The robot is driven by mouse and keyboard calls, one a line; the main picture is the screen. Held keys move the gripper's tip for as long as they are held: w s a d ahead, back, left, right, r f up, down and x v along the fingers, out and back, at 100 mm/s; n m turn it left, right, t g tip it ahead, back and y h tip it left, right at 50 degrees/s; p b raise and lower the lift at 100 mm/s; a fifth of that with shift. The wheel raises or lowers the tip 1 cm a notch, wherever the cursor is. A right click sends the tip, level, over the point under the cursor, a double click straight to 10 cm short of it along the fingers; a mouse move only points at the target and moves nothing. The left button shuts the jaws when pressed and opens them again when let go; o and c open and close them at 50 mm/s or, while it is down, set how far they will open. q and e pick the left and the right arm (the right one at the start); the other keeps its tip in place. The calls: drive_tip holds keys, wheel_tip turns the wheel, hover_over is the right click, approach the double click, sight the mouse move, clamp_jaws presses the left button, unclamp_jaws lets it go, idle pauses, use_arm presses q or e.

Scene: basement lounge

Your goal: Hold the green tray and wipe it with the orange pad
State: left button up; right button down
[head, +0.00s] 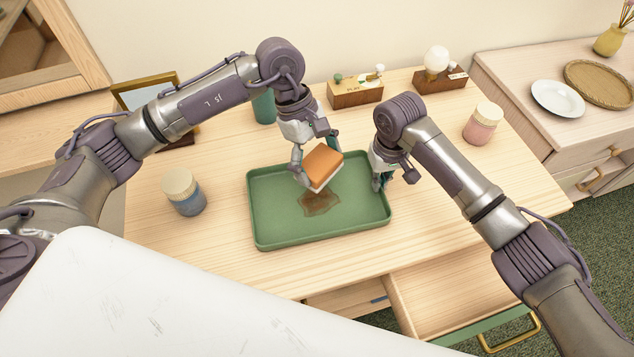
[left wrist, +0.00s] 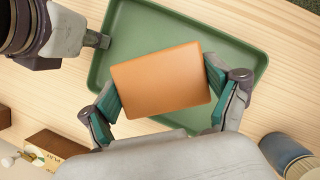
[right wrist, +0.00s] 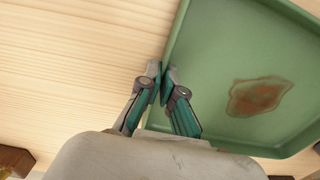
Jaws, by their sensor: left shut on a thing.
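The green tray (head: 270,228) lies flat on the wooden desk, with a brown stain (head: 320,203) on its floor. The stain also shows in the right wrist view (right wrist: 258,96). My left gripper (head: 318,168) is shut on the orange pad (head: 325,160), which has a pale underside, and holds it tilted above the tray near the stain. In the left wrist view the pad (left wrist: 160,85) sits between both fingers. My right gripper (head: 380,184) is at the tray's right rim. In the right wrist view its fingertips (right wrist: 161,72) are close together with the rim between them.
A blue jar (head: 184,192) stands left of the tray and a pink jar (head: 482,124) at the back right. A picture frame (head: 148,95), green cup (head: 264,107) and wooden boxes (head: 356,94) line the back. An open drawer (head: 450,290) is in front.

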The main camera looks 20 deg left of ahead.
sight(330, 201)
use_arm(q)
drive_tip(key=f, duration=0.2)
drive_tip(key=d+f, duration=0.1)
drive_tip(key=shift+w, duration=0.35)
drive_tip(key=shift+s+f, duration=0.1)
drive_tip(key=shift+f, duration=3.6)
drive_tip(key=shift+s+a+f, duration=0.1)
drive_tip(key=shift+a+f, duration=0.1)
drive_tip(key=shift+a, duration=0.05)
drive_tip(key=shift+s+a, duration=0.3)
drive_tip(key=shift+a, duration=0.2)
drive_tip(key=shift+s+a, duration=0.3)
drive_tip(key=shift+a, duration=0.2)
drive_tip(key=shift+w+d, duration=0.4)
drive_tip(key=shift+d, duration=0.3)
drive_tip(key=shift+w+d, duration=0.4)
drive_tip(key=shift+d, duration=0.3)
drive_tip(key=shift+a+r, duration=0.1)
drive_tip(key=shift+r, duration=3.95)
drive_tip(key=shift+f, duration=0.15)
